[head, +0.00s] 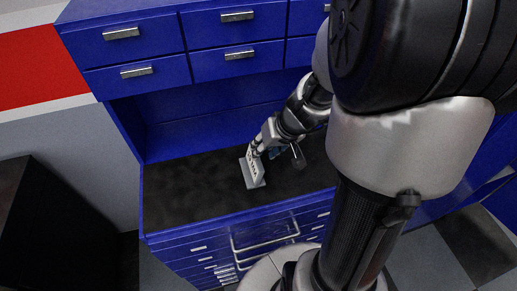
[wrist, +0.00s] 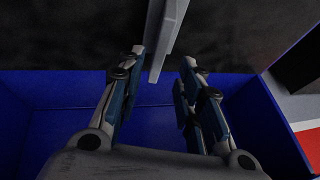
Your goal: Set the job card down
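The job card appears as a pale grey flat piece with dark marks (head: 254,174) at the black worktop, below my gripper in the head view. I cannot tell whether it rests fully on the surface. In the wrist view it is a narrow grey slab (wrist: 168,32) seen nearly edge-on, its near end between my fingertips. My gripper (wrist: 164,58) has its two fingers apart, with gaps visible on both sides of the slab. In the head view my gripper (head: 257,151) points down at the card's upper end and partly hides it.
The black worktop (head: 190,190) is clear to the left of the card. Blue drawers (head: 235,22) hang above the back, and a blue side panel (head: 125,130) stands at left. More drawers (head: 205,258) lie below. A dark box (head: 55,225) stands at far left.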

